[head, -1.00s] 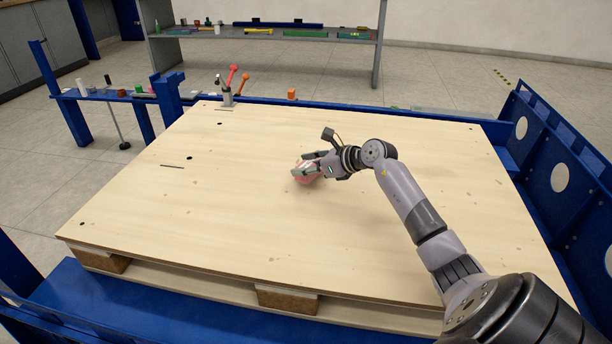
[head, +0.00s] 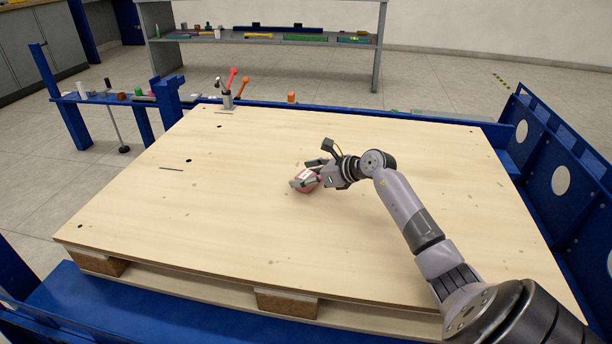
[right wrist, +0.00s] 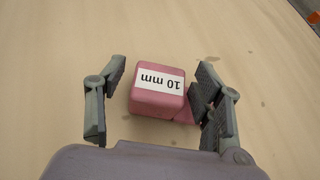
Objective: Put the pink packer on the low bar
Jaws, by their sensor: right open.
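The pink packer (head: 307,178) lies on the wooden board (head: 240,220), near its middle. In the right wrist view the pink packer (right wrist: 158,92) shows a white label reading "10 mm". My right gripper (head: 308,175) is open, with its fingers on either side of the packer. In the right wrist view my right gripper (right wrist: 162,100) has its right finger close against the packer, perhaps touching, and a gap at its left finger. A low blue bar (head: 125,96) at the left carries several small objects. My left gripper is not in view.
A clamp with red and orange handles (head: 229,88) stands at the board's far edge. A small orange block (head: 291,97) is on the far blue rail. A grey shelf (head: 270,40) stands behind. A blue side panel (head: 565,180) borders the right. Most of the board is clear.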

